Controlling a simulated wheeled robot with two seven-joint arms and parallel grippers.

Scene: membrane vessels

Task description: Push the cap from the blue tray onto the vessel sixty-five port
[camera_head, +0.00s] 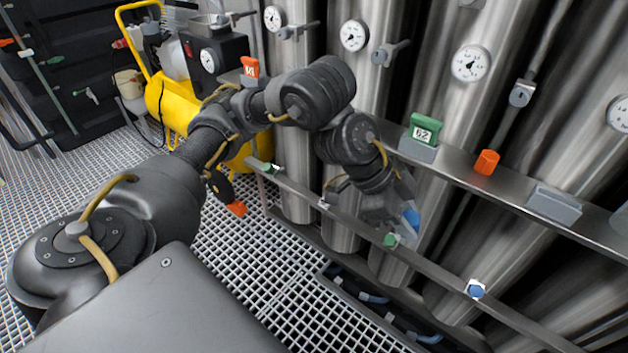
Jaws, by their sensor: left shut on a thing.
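My left arm reaches in from the left. My left gripper (390,203) is shut on a small blue cap (411,217), which shows at its right side. It holds the cap in front of the steel vessels, above the lower rail. A green port fitting (391,240) on that rail is just below the gripper. A blue port fitting (475,289) sits further right on the rail, apart from the held cap. I cannot read a sixty-five label or make out the blue tray. My right gripper is not in view.
The upper ledge (455,168) carries a green tag marked 62 (424,128), an orange cap (487,161) and a grey block (554,204). Gauges and valves stick out from the vessels. A yellow cart (170,105) stands at the back left. Grating floor (250,250) is open below.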

